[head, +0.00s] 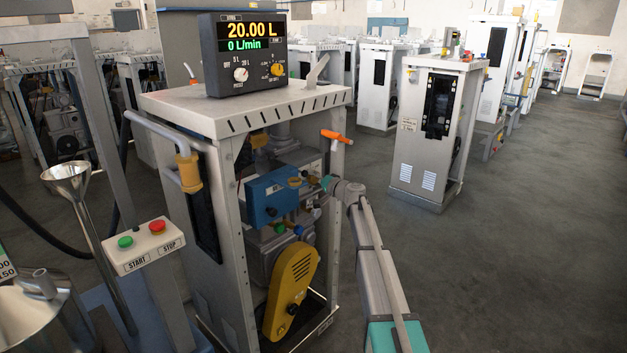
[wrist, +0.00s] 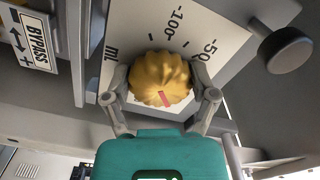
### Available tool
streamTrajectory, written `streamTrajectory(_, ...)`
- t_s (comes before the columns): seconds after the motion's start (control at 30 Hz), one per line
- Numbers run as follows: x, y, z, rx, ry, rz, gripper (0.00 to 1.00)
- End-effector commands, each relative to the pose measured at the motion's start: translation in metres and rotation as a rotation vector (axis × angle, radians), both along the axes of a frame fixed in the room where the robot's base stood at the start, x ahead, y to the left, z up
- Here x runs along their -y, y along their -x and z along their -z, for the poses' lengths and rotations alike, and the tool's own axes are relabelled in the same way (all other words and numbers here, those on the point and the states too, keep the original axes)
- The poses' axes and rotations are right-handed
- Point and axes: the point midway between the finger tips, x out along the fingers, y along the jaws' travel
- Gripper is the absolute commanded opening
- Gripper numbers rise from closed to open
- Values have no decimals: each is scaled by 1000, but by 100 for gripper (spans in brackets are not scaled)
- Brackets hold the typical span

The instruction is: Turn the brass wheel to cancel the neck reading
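The brass wheel (wrist: 160,78) is a ribbed, golden knob in the middle of the wrist view. A red mark on its face sits near its lower edge. It stands in front of a white scale plate (wrist: 205,38) printed mL, -100 and -50. My gripper (wrist: 161,80) has one finger on each side of the wheel, and both fingertips appear to touch its rim. In the head view my gripper (head: 328,184) reaches into the open right side of the dispenser frame (head: 232,128), beside a blue box (head: 270,197). I cannot make out the wheel there.
A display (head: 243,52) on top reads 20.00 L and 0 L/min. An orange-handled lever (head: 334,136) stands above my wrist. A BYPASS label (wrist: 29,39) and a dark round knob (wrist: 288,50) flank the wheel. Open floor lies to the right.

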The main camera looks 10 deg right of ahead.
Motion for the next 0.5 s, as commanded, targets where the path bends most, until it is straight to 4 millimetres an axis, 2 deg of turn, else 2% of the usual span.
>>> streamTrajectory(0.03, 1, -1, 0, 1, -1, 2, 84)
streamTrajectory(0.1, 0, -1, 0, 1, -1, 2, 97)
streamTrajectory(0.13, 0, -1, 0, 1, -1, 2, 100)
streamTrajectory(0.5, 0, 0, 0, 1, 1, 0, 100)
